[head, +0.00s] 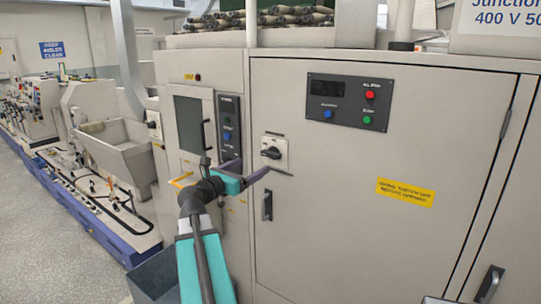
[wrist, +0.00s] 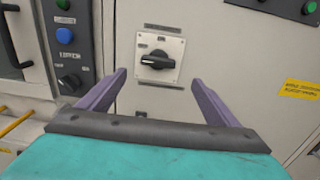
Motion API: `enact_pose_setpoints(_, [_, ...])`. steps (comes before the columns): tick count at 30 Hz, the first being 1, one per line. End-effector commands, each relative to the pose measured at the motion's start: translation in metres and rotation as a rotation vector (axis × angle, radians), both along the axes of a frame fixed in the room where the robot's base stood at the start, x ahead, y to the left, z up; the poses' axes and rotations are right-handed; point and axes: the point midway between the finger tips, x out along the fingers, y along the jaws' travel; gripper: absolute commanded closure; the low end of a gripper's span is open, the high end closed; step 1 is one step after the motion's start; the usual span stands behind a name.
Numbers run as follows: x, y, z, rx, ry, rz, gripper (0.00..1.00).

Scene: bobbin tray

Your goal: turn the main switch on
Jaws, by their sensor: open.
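The main switch (head: 273,153) is a black rotary handle on a light square plate on the grey cabinet door. In the wrist view the main switch (wrist: 156,60) sits ahead of and between my fingers, with its handle lying about horizontal. My gripper (head: 246,169) is open and empty, with two purple fingers on a teal body. In the head view it is just left of and below the switch. In the wrist view my gripper (wrist: 156,81) points at the switch plate, and the fingertips look apart from the handle.
A control panel (head: 349,102) with a display and buttons is above right of the switch. A door handle (head: 267,205) sticks out below it. A narrow button panel (head: 229,126) and a windowed door (head: 191,123) are to the left. A yellow label (head: 405,193) is at right.

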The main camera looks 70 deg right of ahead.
Motion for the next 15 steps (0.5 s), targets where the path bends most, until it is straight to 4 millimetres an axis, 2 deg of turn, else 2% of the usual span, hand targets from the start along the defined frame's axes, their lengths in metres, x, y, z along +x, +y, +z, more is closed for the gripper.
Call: enact_pose_setpoints(15, [-0.018,-0.072,0.002,0.001,0.0,-0.001,0.16])
